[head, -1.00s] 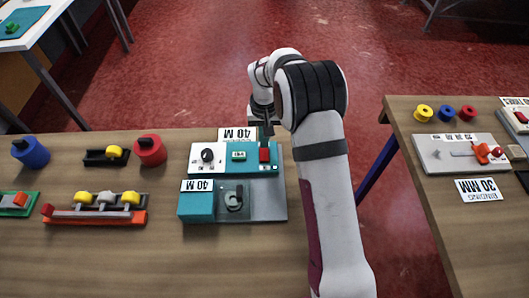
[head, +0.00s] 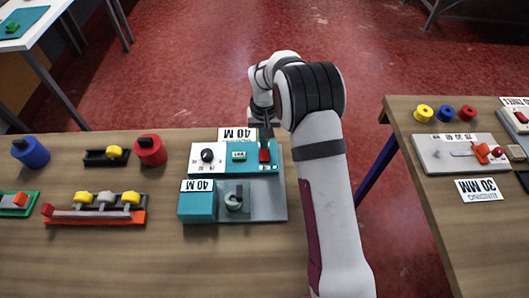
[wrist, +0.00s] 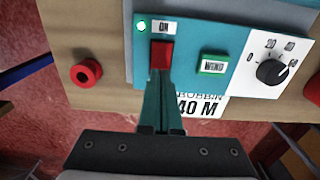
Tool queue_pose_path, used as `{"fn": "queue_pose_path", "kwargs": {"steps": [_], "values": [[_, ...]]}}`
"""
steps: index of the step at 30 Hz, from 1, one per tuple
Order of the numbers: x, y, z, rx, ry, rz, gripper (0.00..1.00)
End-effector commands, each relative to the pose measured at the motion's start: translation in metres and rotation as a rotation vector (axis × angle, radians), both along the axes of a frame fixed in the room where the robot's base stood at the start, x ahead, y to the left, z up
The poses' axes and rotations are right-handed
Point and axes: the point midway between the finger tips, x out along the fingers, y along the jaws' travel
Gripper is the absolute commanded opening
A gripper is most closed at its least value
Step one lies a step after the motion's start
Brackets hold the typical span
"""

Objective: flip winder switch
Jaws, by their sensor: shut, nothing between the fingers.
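The winder (head: 262,206) is a teal and grey machine on the wooden table. Its red switch (wrist: 162,54) is on the teal panel (wrist: 200,30), beside an ON label (wrist: 163,27) and a lit green lamp (wrist: 141,27). The switch also shows in the head view (head: 264,155). My gripper (wrist: 161,78) is shut and empty, its fingertips at the near edge of the switch. I cannot tell if they touch it. The gripper partly hides the switch's lower end.
A green-framed WIND button (wrist: 212,63) and a black dial (wrist: 272,71) sit beside the switch. A 40 M card (wrist: 203,106) lies at the panel's edge. A red spool (wrist: 86,73) stands on wood in the wrist view. The aisle between the tables is free.

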Motion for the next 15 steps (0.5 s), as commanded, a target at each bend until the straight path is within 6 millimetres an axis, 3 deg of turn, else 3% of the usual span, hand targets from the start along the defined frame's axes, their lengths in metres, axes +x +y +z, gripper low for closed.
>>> {"fn": "queue_pose_path", "kwargs": {"steps": [15], "values": [[-0.0001, -0.0001, -0.0082, 0.0, 0.0, 0.0, 0.0]]}}
